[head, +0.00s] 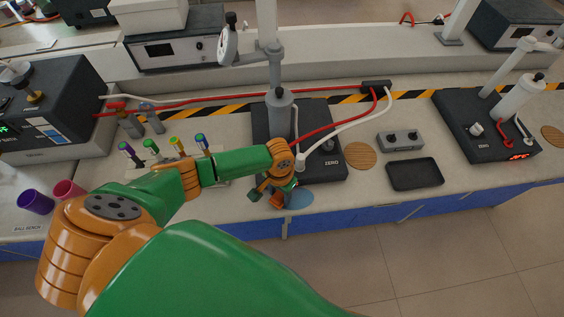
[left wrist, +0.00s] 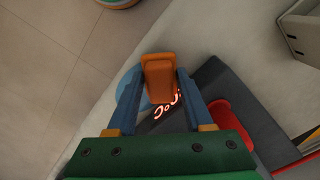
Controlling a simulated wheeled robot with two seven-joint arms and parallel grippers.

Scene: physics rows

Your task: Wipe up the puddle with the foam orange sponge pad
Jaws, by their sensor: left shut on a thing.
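The orange foam sponge pad (left wrist: 159,76) is held between the two blue fingers of my left gripper (left wrist: 158,92) in the left wrist view. In the head view my left gripper (head: 275,190) is low over the front edge of the bench, and the sponge is hard to pick out there. The puddle (head: 300,200) is a flat blue patch at the front edge, partly covered by the gripper. In the left wrist view the puddle (left wrist: 126,78) shows beside and behind the sponge. I cannot tell whether the sponge touches it. My right gripper is in neither view.
A black instrument base (head: 325,168) with a post stands right behind the puddle. A rack of coloured tubes stands to the left, with a purple cup (head: 36,201) farther left. A round wooden coaster (head: 361,155) and a black tray (head: 414,174) lie to the right.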

